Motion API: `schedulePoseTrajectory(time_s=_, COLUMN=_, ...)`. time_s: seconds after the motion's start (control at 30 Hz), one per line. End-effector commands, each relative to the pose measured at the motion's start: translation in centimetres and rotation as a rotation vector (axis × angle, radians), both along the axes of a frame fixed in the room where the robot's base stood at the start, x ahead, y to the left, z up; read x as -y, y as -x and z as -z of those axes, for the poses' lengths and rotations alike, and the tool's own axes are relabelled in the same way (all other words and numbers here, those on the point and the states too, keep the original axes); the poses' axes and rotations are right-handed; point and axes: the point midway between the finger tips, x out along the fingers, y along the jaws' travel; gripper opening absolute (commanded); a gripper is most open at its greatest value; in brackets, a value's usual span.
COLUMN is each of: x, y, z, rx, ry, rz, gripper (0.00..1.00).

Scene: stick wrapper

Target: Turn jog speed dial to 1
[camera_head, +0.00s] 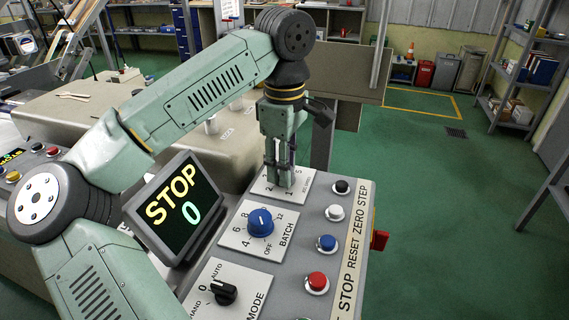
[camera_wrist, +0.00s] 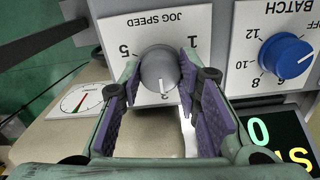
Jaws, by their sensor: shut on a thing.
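The jog speed dial (camera_wrist: 158,72) is a round grey knob on a white plate marked JOG SPEED, seen upside down in the wrist view. A 5 is legible at its left. A light pointer mark on the knob faces the picture's bottom, toward a number I cannot read surely. My gripper (camera_wrist: 160,86) has its two purple-padded fingers on either side of the knob, shut on it. In the head view my gripper (camera_head: 280,182) points down onto the jog speed plate (camera_head: 262,186) and hides the knob.
A column of push buttons (camera_head: 326,242) runs along the right. A tilted screen (camera_head: 178,210) reading STOP 0 stands at the left.

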Motion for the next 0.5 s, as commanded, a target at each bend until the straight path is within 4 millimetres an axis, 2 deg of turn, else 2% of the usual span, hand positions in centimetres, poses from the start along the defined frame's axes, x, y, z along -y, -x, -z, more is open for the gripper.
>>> schedulePoseTrajectory(time_s=0.17, x=-0.01, y=0.02, z=-0.01, rx=-0.001, ry=0.000, rz=0.000, gripper=0.03)
schedulePoseTrajectory(time_s=0.5, x=-0.02, y=0.01, z=0.10, rx=0.000, ry=-0.001, rz=-0.059, gripper=0.03)
